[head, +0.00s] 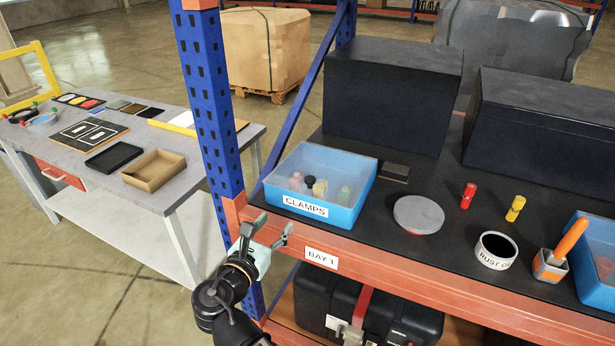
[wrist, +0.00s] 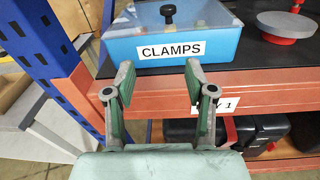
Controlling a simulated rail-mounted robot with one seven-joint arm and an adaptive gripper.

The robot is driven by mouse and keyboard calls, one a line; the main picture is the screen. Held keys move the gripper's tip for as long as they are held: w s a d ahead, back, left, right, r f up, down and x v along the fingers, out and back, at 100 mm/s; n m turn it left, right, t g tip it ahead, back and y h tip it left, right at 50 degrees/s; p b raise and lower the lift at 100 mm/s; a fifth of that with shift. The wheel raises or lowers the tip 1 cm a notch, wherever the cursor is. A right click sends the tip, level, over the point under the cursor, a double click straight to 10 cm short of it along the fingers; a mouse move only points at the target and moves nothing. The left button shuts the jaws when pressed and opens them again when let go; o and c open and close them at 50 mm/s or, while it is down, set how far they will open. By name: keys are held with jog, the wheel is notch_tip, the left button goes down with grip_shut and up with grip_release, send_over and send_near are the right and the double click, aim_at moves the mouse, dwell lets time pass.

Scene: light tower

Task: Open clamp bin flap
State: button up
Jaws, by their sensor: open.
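The blue clamp bin (head: 343,215) stands on the black shelf, its CLAMPS label facing the front edge. Its clear flap (head: 335,165) appears to lie closed over the top, with coloured items showing through. A black knob (head: 309,182) is on the flap; in the wrist view the knob (wrist: 168,12) is above the label. My gripper (head: 268,228) is open and empty, in front of the shelf edge and at the bin's lower left. In the wrist view my gripper (wrist: 158,82) points at the bin's front, fingers apart, below the label and short of the knob.
A blue upright post (head: 212,100) stands close left of my gripper. The orange shelf beam (head: 400,275) runs below the bin. A grey round disc (head: 419,214) and a small dark block (head: 395,172) are right of the bin. Large black boxes (head: 390,95) stand behind.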

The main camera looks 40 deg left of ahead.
jog(key=r+t, duration=0.1)
jog(key=r, duration=0.1)
jog(key=p, duration=0.4)
send_near(310, 178)
jog(key=shift+h, duration=0.3)
jog(key=x, duration=1)
jog(key=shift+a, duration=0.15)
jog(key=shift+c, duration=0.4)
grip_shut()
